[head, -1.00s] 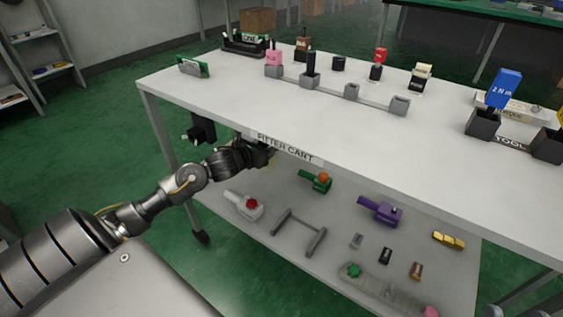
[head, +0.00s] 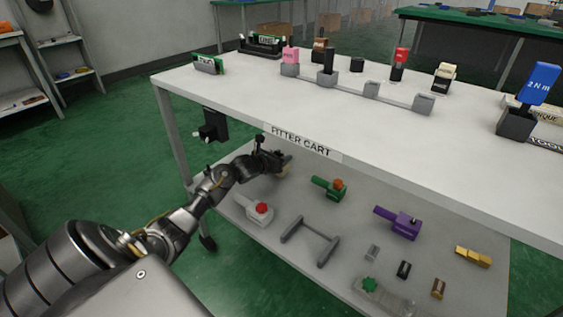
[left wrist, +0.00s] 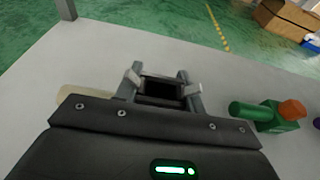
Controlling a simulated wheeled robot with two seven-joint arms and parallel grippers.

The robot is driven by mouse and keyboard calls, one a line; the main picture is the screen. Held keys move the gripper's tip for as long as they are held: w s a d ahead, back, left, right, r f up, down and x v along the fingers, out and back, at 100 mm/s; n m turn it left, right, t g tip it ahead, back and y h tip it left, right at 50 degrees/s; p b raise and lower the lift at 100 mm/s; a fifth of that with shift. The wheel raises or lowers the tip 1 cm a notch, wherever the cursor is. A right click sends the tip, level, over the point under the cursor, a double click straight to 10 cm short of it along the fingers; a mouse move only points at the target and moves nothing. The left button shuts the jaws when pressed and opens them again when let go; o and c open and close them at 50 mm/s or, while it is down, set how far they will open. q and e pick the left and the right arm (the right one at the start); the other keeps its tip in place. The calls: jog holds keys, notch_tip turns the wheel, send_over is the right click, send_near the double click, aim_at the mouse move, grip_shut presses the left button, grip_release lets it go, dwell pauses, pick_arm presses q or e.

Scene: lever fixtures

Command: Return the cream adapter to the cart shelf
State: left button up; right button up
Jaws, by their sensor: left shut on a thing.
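My left gripper (head: 282,163) reaches in under the cart's tabletop, over the left back part of the lower shelf (head: 262,292). It is shut on the cream adapter (head: 285,171), of which only a small pale part shows in the head view. In the left wrist view, the pale handle (left wrist: 85,95) sticks out left of my gripper (left wrist: 163,82), and a dark block sits between the fingers. My gripper body hides the rest. I cannot tell whether the adapter touches the shelf. My right gripper is not in view.
A green adapter with an orange knob (head: 330,188) lies right of my gripper. A white one with a red knob (head: 255,210) lies in front, a purple one (head: 400,222) farther right. A grey rack (head: 311,241) stands on the shelf. The tabletop edge (head: 300,145) overhangs.

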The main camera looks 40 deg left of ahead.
pick_arm(q)
jog(key=shift+f, duration=0.45)
jog(key=shift+r, duration=0.1)
jog(key=o, duration=1.1)
jog(key=shift+f, duration=0.2)
